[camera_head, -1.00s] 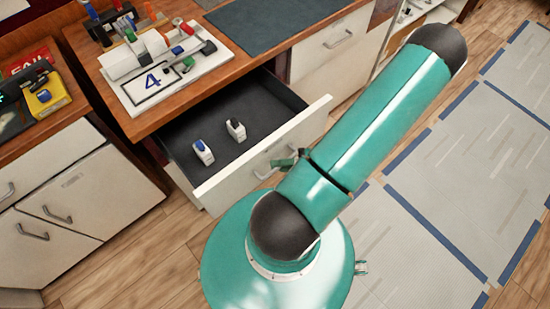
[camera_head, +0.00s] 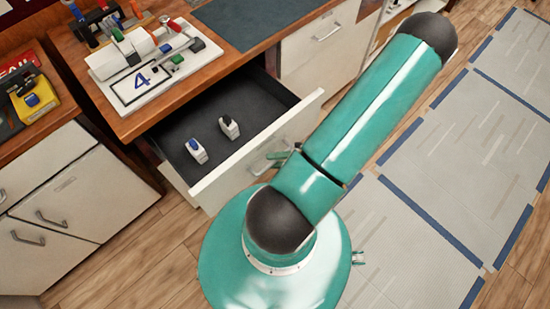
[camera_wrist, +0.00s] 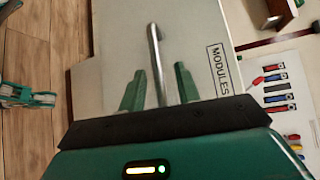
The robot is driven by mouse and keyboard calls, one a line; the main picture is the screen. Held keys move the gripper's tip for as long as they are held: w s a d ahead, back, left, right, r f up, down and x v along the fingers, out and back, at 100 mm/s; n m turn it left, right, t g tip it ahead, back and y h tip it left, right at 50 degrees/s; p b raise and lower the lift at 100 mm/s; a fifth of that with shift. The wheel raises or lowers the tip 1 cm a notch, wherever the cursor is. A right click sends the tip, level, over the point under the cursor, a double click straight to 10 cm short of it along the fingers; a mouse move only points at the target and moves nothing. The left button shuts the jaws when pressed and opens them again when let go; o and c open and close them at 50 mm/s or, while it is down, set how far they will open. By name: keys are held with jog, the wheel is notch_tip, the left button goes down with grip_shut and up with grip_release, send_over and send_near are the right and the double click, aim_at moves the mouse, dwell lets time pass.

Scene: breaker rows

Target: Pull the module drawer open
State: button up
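The module drawer (camera_head: 245,158) stands pulled out from under the bench, with its dark inside showing. Two small white modules lie in it, one with a blue top (camera_head: 196,151) and one with a black top (camera_head: 229,127). In the wrist view its pale front (camera_wrist: 110,40) carries a "MODULES" label (camera_wrist: 219,70) and a metal bar handle (camera_wrist: 155,50). My gripper (camera_wrist: 160,80) is at the handle, its two green fingers apart with the bar between them and gaps at both sides. In the head view my gripper (camera_head: 279,158) is partly hidden by my arm.
A white panel marked 4 (camera_head: 142,80) with breakers sits on the wooden bench above the drawer. Closed cabinets (camera_head: 65,195) stand at the left and another closed drawer (camera_head: 322,45) at the right. Open floor with blue-edged grey mats (camera_head: 440,180) lies to the right.

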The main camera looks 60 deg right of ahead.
jog(key=v, duration=1.3)
jog(key=shift+r, duration=0.1)
